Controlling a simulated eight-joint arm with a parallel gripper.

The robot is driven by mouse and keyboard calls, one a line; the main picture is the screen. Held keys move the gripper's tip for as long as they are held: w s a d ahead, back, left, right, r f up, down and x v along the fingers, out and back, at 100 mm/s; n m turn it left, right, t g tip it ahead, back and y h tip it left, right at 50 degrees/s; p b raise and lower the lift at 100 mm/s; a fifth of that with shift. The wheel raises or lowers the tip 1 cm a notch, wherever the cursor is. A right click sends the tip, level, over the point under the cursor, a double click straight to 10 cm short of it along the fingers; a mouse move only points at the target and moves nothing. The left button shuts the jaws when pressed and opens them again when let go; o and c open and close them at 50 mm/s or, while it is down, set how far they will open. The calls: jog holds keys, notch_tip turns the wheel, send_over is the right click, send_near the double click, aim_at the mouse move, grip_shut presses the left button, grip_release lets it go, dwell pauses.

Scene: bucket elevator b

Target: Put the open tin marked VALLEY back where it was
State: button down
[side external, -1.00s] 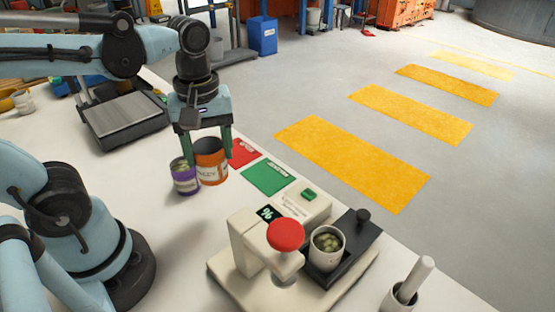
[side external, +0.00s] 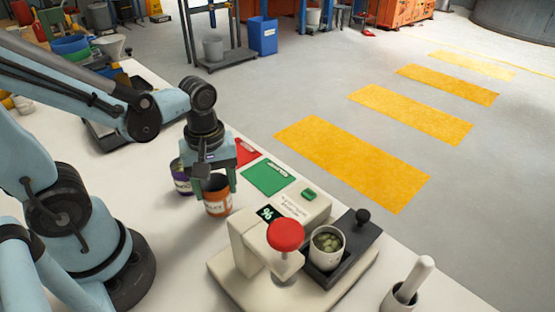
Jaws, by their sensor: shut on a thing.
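The tin is upright, with a pale label band whose letters are too small and partly hidden to read for sure. Whether its base touches the table I cannot tell. A purple tin (side external: 181,180) with a pale label stands just behind and left of it, partly hidden by my gripper.
A red card (side external: 247,153) and a green card (side external: 269,178) lie beyond the tins. A cream tester (side external: 235,270) with a red knob (side external: 285,235) and a filled cup (side external: 328,246) stands at front right. A mortar with pestle (side external: 403,296) is nearer.

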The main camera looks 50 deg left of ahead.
jog(key=shift+f, duration=0.5)
jog(key=shift+f, duration=0.15)
jog(key=shift+c, duration=1.3)
grip_release()
jog(key=shift+r, duration=0.2)
jog(key=shift+r, duration=5.9)
jog(key=w+m+t, duration=0.1)
jog(key=m+t, duration=0.1)
jog(key=m, duration=0.2)
jog(key=w+f+m+t, duration=0.1)
jog(key=w+m+t, duration=0.1)
jog(key=m, duration=0.2)
jog(key=w+f+m+t, duration=0.1)
jog(key=w+m+t, duration=0.1)
jog(key=m, duration=0.3)
jog(key=shift+w+a+f+t, duration=0.1)
jog(key=shift+w+a+t, duration=0.05)
jog(key=shift+t, duration=0.45)
